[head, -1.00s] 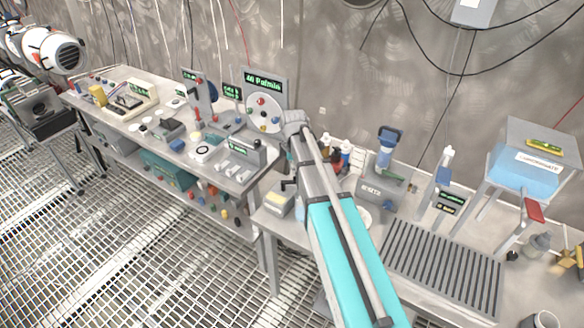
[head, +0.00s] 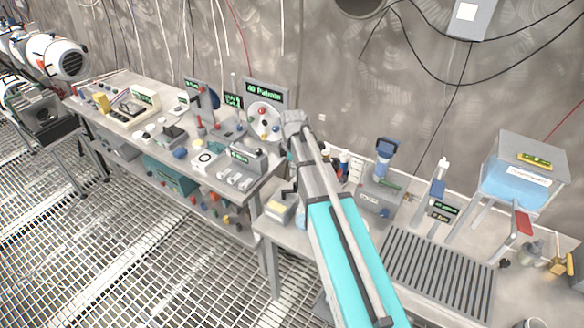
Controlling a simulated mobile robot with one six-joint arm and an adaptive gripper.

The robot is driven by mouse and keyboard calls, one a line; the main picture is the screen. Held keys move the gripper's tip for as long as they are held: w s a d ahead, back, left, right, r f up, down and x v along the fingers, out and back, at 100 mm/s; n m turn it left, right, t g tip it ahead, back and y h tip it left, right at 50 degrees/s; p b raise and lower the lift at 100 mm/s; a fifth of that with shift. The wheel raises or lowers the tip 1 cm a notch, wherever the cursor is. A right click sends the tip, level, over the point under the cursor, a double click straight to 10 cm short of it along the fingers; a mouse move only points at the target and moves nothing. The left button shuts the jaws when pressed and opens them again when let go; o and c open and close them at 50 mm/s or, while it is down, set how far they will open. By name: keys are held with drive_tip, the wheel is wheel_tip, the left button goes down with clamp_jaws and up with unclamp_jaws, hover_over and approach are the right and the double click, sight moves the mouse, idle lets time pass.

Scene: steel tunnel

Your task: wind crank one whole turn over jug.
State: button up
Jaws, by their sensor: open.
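My arm reaches up across the middle, and its far end bends down behind its own links. Only a dark part of my gripper (head: 289,187) seems to show at the arm's left edge, above the near bench; the fingertips are too small and hidden to make out. I cannot surely pick out the crank. A red plate on a grey strut (head: 522,222) stands at the right, beside a raised tank of blue liquid (head: 517,185). A round-rimmed vessel, possibly the jug (head: 535,323), is cut off at the bottom right. My gripper appears apart from these.
A slatted grey drain panel (head: 438,272) lies on the near bench. A grey device with a blue top (head: 386,147) stands behind it, near a white-capped bottle (head: 440,172). The left bench carries a disc with coloured knobs (head: 263,120) and several small devices. Grated floor lies open at lower left.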

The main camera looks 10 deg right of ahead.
sight(295, 183)
wheel_tip(295, 183, up, 6)
drive_tip(key=p, duration=0.5)
drive_tip(key=shift+p, duration=0.35)
idle(0.5)
drive_tip(key=shift+o, duration=1.4)
drive_tip(key=shift+d+f, duration=0.1)
drive_tip(key=shift+f, duration=0.1)
drive_tip(key=shift+w+d+f+n+b, duration=0.15)
drive_tip(key=shift+d+f+n+b, duration=0.5)
drive_tip(key=shift+b, duration=0.3)
drive_tip(key=shift+a+f, duration=0.1)
drive_tip(key=shift+f, duration=0.1)
wheel_tip(295, 183, down, 14)
drive_tip(key=b, duration=1.3)
drive_tip(key=shift+r+b, duration=0.25)
drive_tip(key=shift+b, duration=0.15)
